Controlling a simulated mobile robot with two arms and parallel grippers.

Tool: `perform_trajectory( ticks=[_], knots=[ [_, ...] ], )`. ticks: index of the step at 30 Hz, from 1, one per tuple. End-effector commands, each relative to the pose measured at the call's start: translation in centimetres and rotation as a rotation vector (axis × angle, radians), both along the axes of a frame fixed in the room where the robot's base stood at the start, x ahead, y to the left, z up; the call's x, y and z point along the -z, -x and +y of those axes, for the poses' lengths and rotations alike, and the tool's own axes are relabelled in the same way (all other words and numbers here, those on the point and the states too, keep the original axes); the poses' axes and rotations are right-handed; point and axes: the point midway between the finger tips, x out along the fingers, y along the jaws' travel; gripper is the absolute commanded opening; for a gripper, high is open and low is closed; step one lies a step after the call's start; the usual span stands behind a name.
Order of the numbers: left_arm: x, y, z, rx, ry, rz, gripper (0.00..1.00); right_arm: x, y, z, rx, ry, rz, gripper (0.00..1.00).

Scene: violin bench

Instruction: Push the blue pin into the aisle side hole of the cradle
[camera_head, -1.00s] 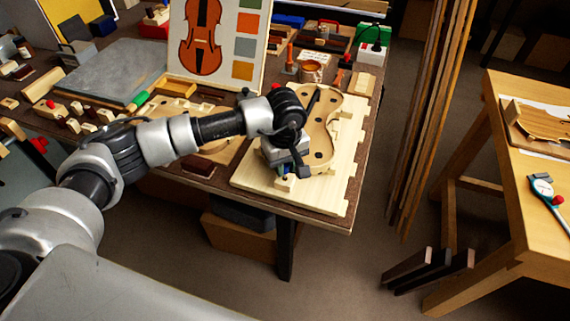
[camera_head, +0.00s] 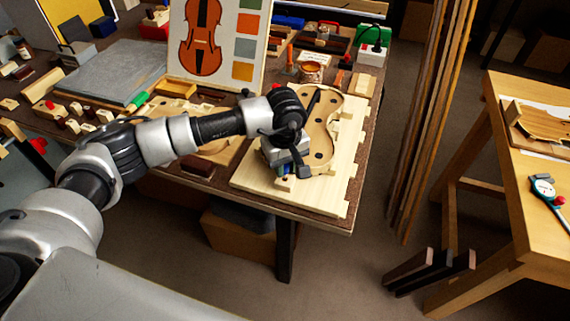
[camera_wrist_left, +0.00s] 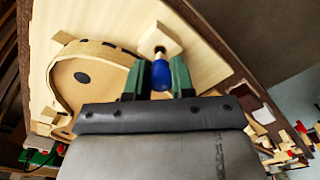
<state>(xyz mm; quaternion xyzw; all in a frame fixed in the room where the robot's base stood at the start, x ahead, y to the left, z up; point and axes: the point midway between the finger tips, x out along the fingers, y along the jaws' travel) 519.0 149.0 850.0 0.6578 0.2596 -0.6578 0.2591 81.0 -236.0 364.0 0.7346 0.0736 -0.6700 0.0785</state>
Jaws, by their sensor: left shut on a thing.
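My left gripper (camera_head: 288,170) is over the near end of the pale wooden cradle (camera_head: 322,196), beside the violin body (camera_head: 322,132). In the left wrist view its green fingers (camera_wrist_left: 158,78) are shut on the blue pin (camera_wrist_left: 161,75). The pin's darker tip points at a small wooden block (camera_wrist_left: 158,40) on the cradle and meets a dark hole there. I cannot tell how deep the tip sits. The violin body also shows in the wrist view (camera_wrist_left: 95,75), left of the pin. In the head view the gripper mostly hides the pin. My right gripper is not in view.
A violin picture board (camera_head: 215,45) stands behind my left arm. A grey slab (camera_head: 95,75) and small wooden parts lie on the left of the bench. Upright wooden strips (camera_head: 430,110) stand right of the bench, and a second table (camera_head: 530,180) is further right.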

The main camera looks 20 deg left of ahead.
Motion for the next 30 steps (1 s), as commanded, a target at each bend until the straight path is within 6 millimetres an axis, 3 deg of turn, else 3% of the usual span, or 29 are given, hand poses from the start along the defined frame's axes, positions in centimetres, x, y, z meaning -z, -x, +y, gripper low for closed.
perform_trajectory(
  ticks=[30],
  knots=[
    [0.58,0.18,0.03,0.001,-0.002,0.006,0.0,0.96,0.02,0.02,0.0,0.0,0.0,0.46]
  ],
)
